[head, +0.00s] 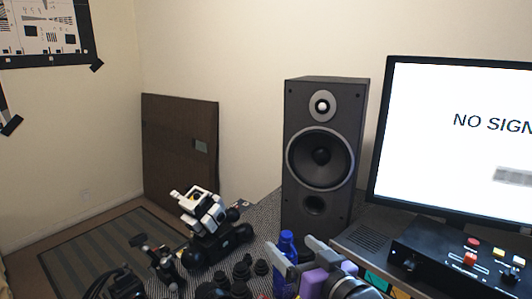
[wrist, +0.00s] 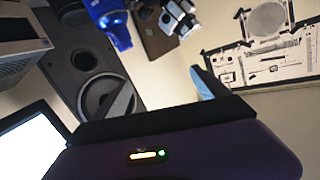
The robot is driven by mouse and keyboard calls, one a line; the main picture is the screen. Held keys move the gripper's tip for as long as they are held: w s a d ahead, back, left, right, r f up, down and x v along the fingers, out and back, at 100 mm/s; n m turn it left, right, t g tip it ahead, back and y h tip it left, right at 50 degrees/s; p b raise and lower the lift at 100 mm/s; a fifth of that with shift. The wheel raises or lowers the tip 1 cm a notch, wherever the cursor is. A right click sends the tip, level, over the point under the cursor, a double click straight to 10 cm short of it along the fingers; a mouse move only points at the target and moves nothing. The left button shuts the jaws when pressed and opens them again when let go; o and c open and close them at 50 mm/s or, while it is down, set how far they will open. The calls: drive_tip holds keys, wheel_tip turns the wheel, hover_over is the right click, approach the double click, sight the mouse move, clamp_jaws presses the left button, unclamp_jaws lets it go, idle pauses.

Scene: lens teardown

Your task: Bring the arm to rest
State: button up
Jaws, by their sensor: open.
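My gripper (head: 289,244) is at the bottom of the head view, right of centre. Its two grey fingers are apart, with nothing visible between them. The purple body of my wrist (head: 314,281) shows just behind them. In the wrist view my gripper (wrist: 162,80) shows as two fingers spread wide above the dark and purple housing. A blue bottle-like object (head: 287,243) stands close to the fingers in the head view. It also shows in the wrist view (wrist: 112,24), beyond the fingers. Whether it touches a finger is unclear.
A tall black speaker (head: 320,205) stands behind my gripper. A monitor (head: 455,140) and a black control box (head: 465,258) are at the right. A white and black microscope-like device (head: 205,215) and several small dark parts (head: 242,270) are at the left.

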drive_tip(key=s+d+f+m+h, duration=0.1)
drive_tip(key=s+d+f, duration=0.3)
drive_tip(key=s, duration=1.1)
drive_tip(key=s+d+f+m+h, duration=0.1)
drive_tip(key=s+d+f+h, duration=0.3)
drive_tip(key=s, duration=1.1)
drive_tip(key=s+d+f+m+h, duration=0.1)
drive_tip(key=s+d+f, duration=0.3)
drive_tip(key=s, duration=1.1)
drive_tip(key=shift+s+d+f+h, duration=0.25)
drive_tip(key=shift+d+h, duration=0.45)
drive_tip(key=shift+d, duration=0.2)
